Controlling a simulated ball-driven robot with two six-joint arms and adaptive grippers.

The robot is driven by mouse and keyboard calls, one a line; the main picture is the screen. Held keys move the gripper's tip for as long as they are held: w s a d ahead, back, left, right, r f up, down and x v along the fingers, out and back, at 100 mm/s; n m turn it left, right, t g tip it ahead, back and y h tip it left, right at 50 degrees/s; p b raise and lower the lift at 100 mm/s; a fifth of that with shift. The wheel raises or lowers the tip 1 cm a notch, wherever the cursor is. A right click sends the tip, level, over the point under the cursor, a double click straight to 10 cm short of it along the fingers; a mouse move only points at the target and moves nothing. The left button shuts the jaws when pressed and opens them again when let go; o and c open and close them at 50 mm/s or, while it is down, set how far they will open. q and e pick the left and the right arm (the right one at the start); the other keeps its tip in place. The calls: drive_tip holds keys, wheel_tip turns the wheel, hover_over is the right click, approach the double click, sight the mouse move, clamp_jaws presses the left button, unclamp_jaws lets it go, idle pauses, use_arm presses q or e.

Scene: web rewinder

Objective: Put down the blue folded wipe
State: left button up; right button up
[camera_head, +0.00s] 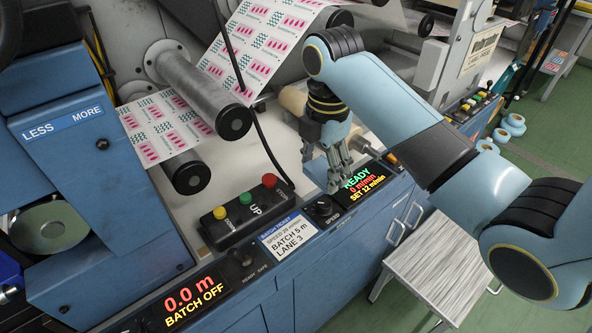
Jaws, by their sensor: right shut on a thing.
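My right gripper (338,174) reaches in from the right on its light-blue arm, pointing down. It is over the front edge of the machine's pale deck, next to the READY display (362,184). My left gripper is not in view.
The pale deck (285,150) is partly clear left of the gripper. A button box (241,208) with yellow, green and red buttons and a black cable stands there. Printed label web (165,125) runs over dark rollers (205,95). A small grey-topped table (440,262) stands at lower right.

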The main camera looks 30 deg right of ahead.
hover_over(297, 186)
wheel_tip(297, 186, down, 4)
drive_tip(key=shift+s+d+f+b, duration=0.1)
drive_tip(key=shift+f+b, duration=0.05)
drive_tip(key=shift+b, duration=0.15)
drive_tip(key=shift+f, duration=0.1)
drive_tip(key=shift+w+f, duration=0.2)
drive_tip(key=shift+f, duration=0.1)
wheel_tip(297, 186, down, 4)
drive_tip(key=shift+r, duration=0.25)
drive_tip(key=o, duration=1)
drive_tip(key=shift+o, duration=0.2)
wheel_tip(297, 186, up, 12)
drive_tip(key=shift+p, duration=0.3)
